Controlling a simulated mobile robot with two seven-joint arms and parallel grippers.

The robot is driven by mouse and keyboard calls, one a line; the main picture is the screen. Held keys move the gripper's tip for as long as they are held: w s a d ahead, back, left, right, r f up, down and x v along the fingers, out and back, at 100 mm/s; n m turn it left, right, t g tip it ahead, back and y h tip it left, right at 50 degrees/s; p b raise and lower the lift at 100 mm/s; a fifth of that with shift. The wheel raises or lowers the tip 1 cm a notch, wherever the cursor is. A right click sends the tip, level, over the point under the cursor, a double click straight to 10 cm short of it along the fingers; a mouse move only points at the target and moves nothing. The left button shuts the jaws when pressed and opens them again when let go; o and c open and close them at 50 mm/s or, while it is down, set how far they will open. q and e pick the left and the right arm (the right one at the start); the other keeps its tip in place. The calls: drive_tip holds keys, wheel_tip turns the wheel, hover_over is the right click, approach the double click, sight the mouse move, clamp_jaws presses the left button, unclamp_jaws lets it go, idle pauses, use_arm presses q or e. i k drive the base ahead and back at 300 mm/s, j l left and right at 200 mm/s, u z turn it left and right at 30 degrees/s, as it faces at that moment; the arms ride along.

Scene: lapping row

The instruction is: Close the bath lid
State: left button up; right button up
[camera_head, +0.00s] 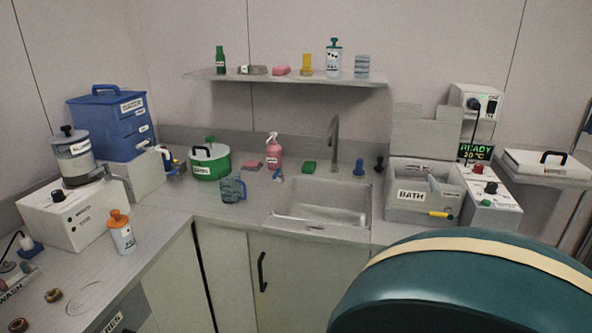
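The grey bath (408,209), a box labelled BATH, stands on the counter right of the sink. Its top is open, and some light-coloured items show inside. A grey panel (427,130) stands upright behind the bath's back edge and looks like its raised lid. Whether it is hinged there I cannot tell. A control unit (490,190) with knobs adjoins the bath on the right, with a green-lettered READY display (474,152) behind it. A small yellow-and-black item (440,214) is at the bath's front right. Neither of my grippers is in view.
A large teal rounded shape with a cream band (460,290) hides the lower right; I cannot tell what it is. The sink (322,207) and faucet (334,140) are left of the bath. A white flat case (540,168) with a black handle lies at right.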

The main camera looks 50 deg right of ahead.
sight(412, 136)
drive_tip(key=z, duration=2.65)
drive_tip(key=i+l+z, duration=0.1)
drive_tip(key=z, duration=0.2)
